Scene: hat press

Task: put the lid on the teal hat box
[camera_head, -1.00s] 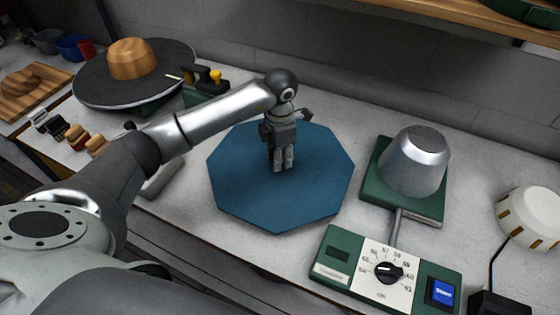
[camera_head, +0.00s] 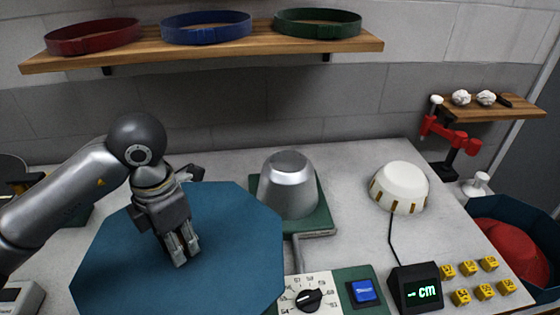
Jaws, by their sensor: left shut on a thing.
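A large flat octagonal lid (camera_head: 225,235), dark teal-blue, is in the lower left of the head view, seen from above. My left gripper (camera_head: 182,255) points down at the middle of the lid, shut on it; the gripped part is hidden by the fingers. The lid covers part of the bench and the left end of the dial unit. The teal hat box (camera_head: 500,208) stands open at the right edge, partly cut off by the frame, with a red hat (camera_head: 512,245) inside. My right gripper is not in view.
A metal hat block (camera_head: 290,185) on a green base and the dial unit (camera_head: 310,298) are close right of the lid. A white domed device (camera_head: 400,187), a cm display (camera_head: 415,288) and several yellow cubes (camera_head: 470,268) stand before the box. A shelf (camera_head: 220,48) with hat bands hangs above.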

